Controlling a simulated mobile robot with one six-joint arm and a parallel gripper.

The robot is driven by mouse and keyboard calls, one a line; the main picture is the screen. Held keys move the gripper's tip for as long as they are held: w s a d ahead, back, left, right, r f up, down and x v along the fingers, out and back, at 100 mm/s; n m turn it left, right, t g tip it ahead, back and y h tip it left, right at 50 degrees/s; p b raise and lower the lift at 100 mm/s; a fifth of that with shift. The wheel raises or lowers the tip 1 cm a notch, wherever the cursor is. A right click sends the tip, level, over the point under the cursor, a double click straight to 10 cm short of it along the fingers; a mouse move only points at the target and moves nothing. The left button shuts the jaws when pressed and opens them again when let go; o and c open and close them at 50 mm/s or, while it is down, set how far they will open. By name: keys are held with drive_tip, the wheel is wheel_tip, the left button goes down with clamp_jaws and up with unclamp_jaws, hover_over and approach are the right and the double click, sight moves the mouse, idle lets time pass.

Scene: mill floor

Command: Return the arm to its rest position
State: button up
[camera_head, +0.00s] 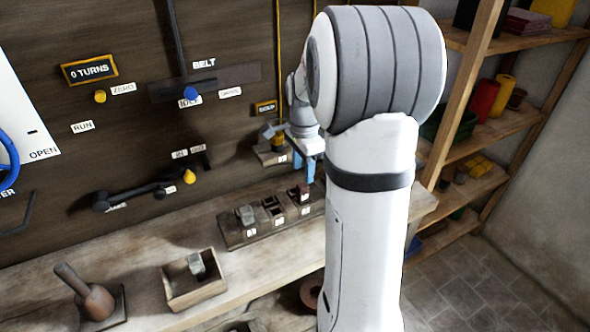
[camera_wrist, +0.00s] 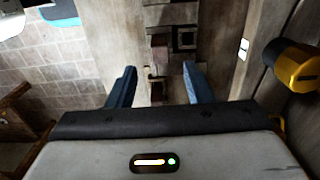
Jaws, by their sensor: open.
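My arm rises at the centre right of the head view and bends toward the wall panel. My gripper (camera_head: 304,168) hangs over the right part of the bench (camera_head: 130,255), its blue fingers pointing down. In the wrist view my gripper (camera_wrist: 160,85) shows two blue fingers set apart, with nothing held between them. Below and beyond the fingers are the dark sockets and blocks of a wooden rack (camera_head: 240,237). The upright part of my arm hides the right side of the bench.
The panel (camera_head: 130,30) carries labelled levers and knobs close behind the gripper. A yellow-ended black knob (camera_wrist: 298,68) is at the wrist view's right. A wooden tray (camera_head: 208,292) with a grey block and a wooden mallet-like tool (camera_head: 92,298) stand on the bench. Shelves (camera_head: 490,130) stand right.

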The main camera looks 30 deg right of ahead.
drive_tip(key=shift+r, duration=0.25)
drive_tip(key=shift+s+a+r, duration=0.15)
drive_tip(key=shift+s+a, duration=0.05)
drive_tip(key=shift+a, duration=0.1)
drive_tip(key=s+a+r+n+t, duration=0.1)
drive_tip(key=s+a+r+n, duration=0.1)
drive_tip(key=s+a+n, duration=0.5)
drive_tip(key=s+a+r+n+t, duration=0.1)
drive_tip(key=s+a+r+n, duration=0.1)
drive_tip(key=s+a+n, duration=0.5)
drive_tip(key=s+n, duration=0.3)
drive_tip(key=s, duration=0.2)
drive_tip(key=shift+n+t, duration=0.3)
drive_tip(key=shift+t, duration=0.1)
